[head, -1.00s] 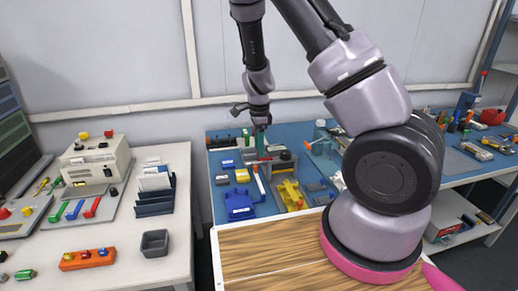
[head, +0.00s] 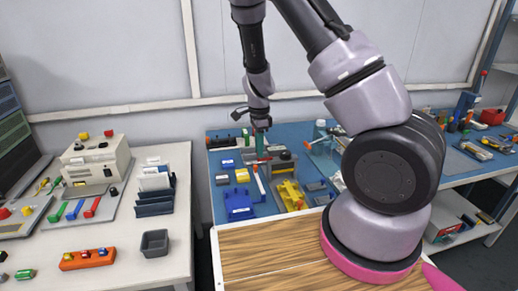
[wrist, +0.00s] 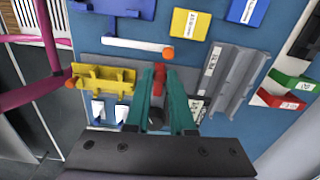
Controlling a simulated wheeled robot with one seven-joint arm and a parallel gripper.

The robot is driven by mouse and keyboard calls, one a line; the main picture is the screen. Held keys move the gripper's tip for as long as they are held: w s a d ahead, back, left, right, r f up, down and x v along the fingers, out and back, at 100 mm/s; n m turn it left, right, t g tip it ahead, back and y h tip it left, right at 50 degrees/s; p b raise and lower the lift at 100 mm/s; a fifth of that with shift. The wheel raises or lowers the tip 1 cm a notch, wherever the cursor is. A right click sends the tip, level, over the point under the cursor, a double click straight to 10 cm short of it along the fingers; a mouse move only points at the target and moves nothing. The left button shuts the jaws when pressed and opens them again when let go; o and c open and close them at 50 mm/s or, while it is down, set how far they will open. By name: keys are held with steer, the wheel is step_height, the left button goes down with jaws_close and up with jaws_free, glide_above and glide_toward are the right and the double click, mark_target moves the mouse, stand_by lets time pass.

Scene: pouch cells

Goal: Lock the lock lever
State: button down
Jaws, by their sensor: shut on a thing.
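My gripper (wrist: 161,85) has green fingers, close together around a narrow red piece (wrist: 158,82), which looks like the lock lever's handle. A dark round part (wrist: 156,119) shows between the fingers nearer the palm; I cannot tell if it belongs to the lever. The lever's base is mostly hidden by the fingers.
A white bar (wrist: 132,44) with an orange tip lies close to my fingertips. A yellow bracket (wrist: 105,82) is on the left and a grey channel part (wrist: 236,82) on the right. Blue, yellow, red and green bins stand around on the blue bench (head: 228,180).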

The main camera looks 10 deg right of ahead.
steer(key=shift+s+d+n, duration=0.5)
steer(key=shift+s+n, duration=0.1)
steer(key=shift+n, duration=1.65)
steer(key=shift+s+d+n, duration=0.45)
steer(key=shift+s+n, duration=0.2)
steer(key=shift+n, duration=1.55)
steer(key=shift+s+d+n, duration=0.5)
steer(key=shift+s+n, duration=0.1)
steer(key=shift+n, duration=1.65)
steer(key=c, duration=0.8)
jaws_free()
steer(key=shift+o, duration=0.2)
step_height(320, 180, up, 11)
